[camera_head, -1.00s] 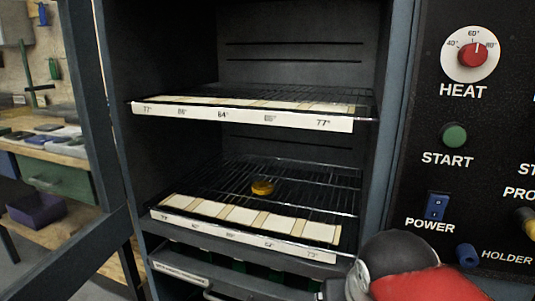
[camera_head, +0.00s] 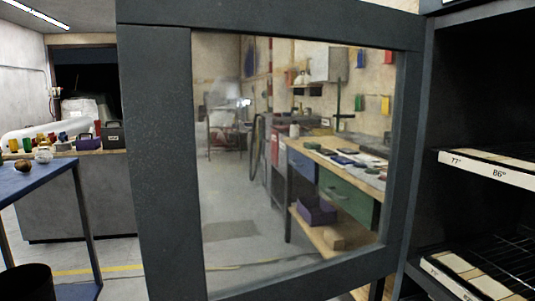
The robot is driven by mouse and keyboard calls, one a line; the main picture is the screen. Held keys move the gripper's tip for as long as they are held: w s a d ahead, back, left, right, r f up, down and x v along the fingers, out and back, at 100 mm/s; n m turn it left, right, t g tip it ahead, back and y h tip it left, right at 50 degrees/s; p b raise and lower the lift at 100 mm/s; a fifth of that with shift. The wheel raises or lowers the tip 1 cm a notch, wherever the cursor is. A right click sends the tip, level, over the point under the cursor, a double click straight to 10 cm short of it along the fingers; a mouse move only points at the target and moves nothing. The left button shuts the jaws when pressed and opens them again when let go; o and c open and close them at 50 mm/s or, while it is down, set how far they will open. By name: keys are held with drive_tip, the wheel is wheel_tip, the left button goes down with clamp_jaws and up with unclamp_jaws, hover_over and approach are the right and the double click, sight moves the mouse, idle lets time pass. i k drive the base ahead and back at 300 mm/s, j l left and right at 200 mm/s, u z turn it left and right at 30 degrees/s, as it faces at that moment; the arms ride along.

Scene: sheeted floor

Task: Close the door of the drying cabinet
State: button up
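The door (camera_head: 160,150) of the drying cabinet stands wide open and fills the middle of the view. It has a dark grey frame around a clear window (camera_head: 240,190). Its hinge side is at the right, against the cabinet (camera_head: 418,150). The cabinet's inside is dark. An upper shelf with a white label strip (camera_head: 500,172) and a lower wire shelf (camera_head: 500,255) show at the right edge. No handle shows on the part of the door in view. My gripper is not in this view.
A blue table (camera_head: 45,185) and a dark bin (camera_head: 28,283) stand at the left. A grey counter (camera_head: 80,205) with coloured items is behind. Through the window I see a workbench with green drawers (camera_head: 348,200) and open floor (camera_head: 225,255).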

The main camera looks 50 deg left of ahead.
sight(154, 37)
drive_tip(key=u, duration=2.5)
drive_tip(key=i+j, duration=0.2)
drive_tip(key=i, duration=0.2)
drive_tip(key=i+j+u, duration=0.15)
drive_tip(key=i, duration=0.3)
drive_tip(key=i+j, duration=0.25)
drive_tip(key=i, duration=0.15)
drive_tip(key=i+j+u, duration=0.1)
drive_tip(key=i, duration=0.35)
drive_tip(key=i+z, duration=0.7)
drive_tip(key=z, duration=0.15)
drive_tip(key=i+j+z, duration=0.15)
drive_tip(key=i+z, duration=0.25)
drive_tip(key=i+j+z, duration=0.2)
drive_tip(key=z, duration=2.85)
drive_tip(key=j, duration=0.1)
